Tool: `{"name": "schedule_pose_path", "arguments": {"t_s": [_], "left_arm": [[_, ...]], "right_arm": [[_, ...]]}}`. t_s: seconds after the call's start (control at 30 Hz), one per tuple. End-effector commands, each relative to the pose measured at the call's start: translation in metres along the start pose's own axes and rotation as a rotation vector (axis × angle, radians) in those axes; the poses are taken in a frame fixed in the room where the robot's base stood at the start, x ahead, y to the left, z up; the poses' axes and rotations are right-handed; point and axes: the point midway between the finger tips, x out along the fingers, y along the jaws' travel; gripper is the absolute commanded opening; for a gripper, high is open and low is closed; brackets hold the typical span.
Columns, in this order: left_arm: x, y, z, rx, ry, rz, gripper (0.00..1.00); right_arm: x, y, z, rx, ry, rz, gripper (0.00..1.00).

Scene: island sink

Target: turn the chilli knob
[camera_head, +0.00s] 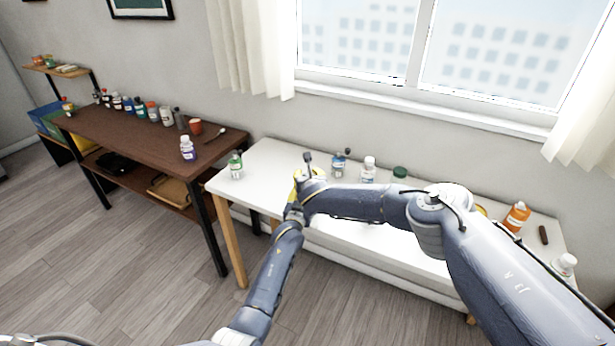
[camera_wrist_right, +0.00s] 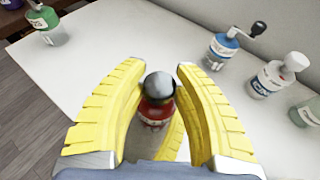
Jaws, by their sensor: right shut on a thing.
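The chilli bottle (camera_wrist_right: 154,112) has a red label and a round dark grey knob (camera_wrist_right: 160,86) on top. It stands between the yellow fingers of my right gripper (camera_wrist_right: 160,80) in the right wrist view. In the head view my right gripper (camera_head: 297,184) is over the left part of the white table, and the arms hide the bottle there. My left arm reaches up to the same spot. Another yellow piece shows behind the bottle in the wrist view; the left fingers are mostly hidden.
The white table (camera_head: 262,158) also holds a green-capped bottle (camera_head: 236,166), a blue bottle with a crank (camera_head: 338,164), a white-capped bottle (camera_head: 368,169) and an orange bottle (camera_head: 516,216). A brown table (camera_head: 140,135) with several bottles stands at left. The window wall is behind.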

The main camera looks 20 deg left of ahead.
Motion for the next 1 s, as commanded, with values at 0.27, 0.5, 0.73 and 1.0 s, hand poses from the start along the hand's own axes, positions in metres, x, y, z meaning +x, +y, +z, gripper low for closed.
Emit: {"name": "schedule_pose_path", "arguments": {"t_s": [0.27,0.5,0.73,1.0], "left_arm": [[-0.0009,0.0034,0.0021,0.001,-0.003,0.004,0.16],[-0.001,0.0032,0.0024,0.001,-0.004,0.004,0.16],[-0.001,0.0029,0.0024,0.002,-0.004,0.003,0.16],[-0.0009,0.0023,0.0025,0.001,-0.004,0.003,0.16]], "right_arm": [[-0.0002,0.0018,0.0024,0.038,-0.002,-0.087,0.01],[-0.0006,0.001,0.0013,0.05,0.002,-0.118,0.01],[-0.0005,0.0003,0.0011,0.049,0.002,-0.122,0.01],[-0.0005,-0.0001,0.0006,0.049,0.003,-0.122,0.45]]}}
